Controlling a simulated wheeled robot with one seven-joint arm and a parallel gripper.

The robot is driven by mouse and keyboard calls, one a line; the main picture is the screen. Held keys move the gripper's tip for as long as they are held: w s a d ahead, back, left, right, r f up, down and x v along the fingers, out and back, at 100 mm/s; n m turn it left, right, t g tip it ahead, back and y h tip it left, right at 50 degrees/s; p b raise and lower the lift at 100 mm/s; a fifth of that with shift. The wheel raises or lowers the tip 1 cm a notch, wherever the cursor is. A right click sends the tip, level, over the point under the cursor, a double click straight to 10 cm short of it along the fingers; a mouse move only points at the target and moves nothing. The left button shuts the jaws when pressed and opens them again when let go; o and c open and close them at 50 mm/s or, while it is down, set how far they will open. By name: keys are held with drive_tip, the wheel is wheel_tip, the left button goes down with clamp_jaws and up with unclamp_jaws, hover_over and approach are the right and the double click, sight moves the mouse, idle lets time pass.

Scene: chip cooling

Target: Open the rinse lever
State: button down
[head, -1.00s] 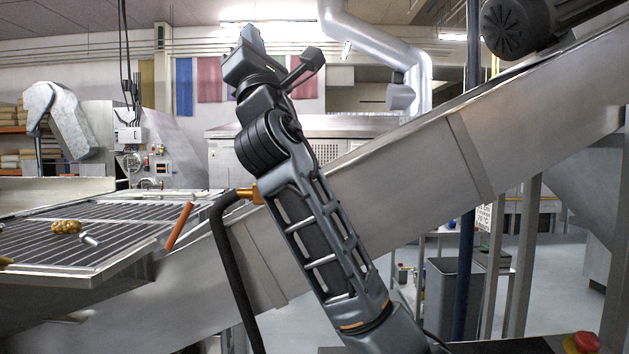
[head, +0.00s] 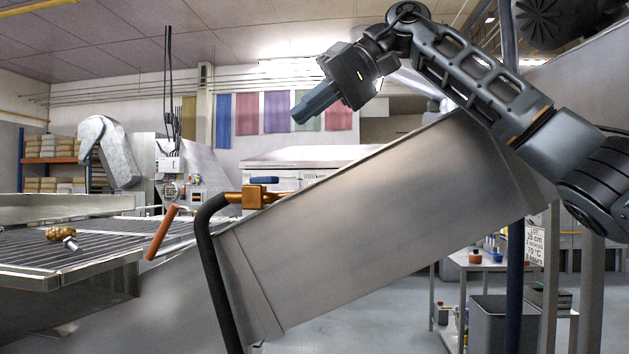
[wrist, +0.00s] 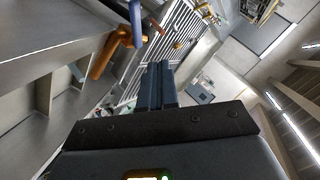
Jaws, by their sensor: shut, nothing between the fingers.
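The rinse lever is a short blue handle (head: 264,180) on top of a brass valve (head: 252,196), with a dark hose (head: 212,270) running down from it. The valve sits at the upper edge of the inclined metal chute. My gripper (head: 299,117) is shut and empty, above and to the right of the lever in the head view, pointing down and left, apart from it. In the wrist view the shut fingers (wrist: 158,70) point up the picture. The blue lever (wrist: 135,22) and the brass valve (wrist: 110,50) show beyond them to the upper left.
The inclined chute (head: 370,230) fills the middle. A slatted grate (head: 60,258) at left carries a lumpy golden thing (head: 60,234). An orange bar (head: 161,232) leans near its right end. A grey bin (head: 500,322) stands at lower right. The air around my gripper is clear.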

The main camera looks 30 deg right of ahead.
sight(263, 180)
drive_tip(key=s+d+f+g+h, duration=0.1)
drive_tip(key=s+d+f+h, duration=0.15)
drive_tip(key=d, duration=0.35)
drive_tip(key=w+a+f, duration=0.3)
drive_tip(key=a+f, duration=0.4)
drive_tip(key=a, duration=0.1)
drive_tip(key=shift+w+a+b, duration=0.3)
drive_tip(key=shift+w+b, duration=0.1)
drive_tip(key=shift+b, duration=0.05)
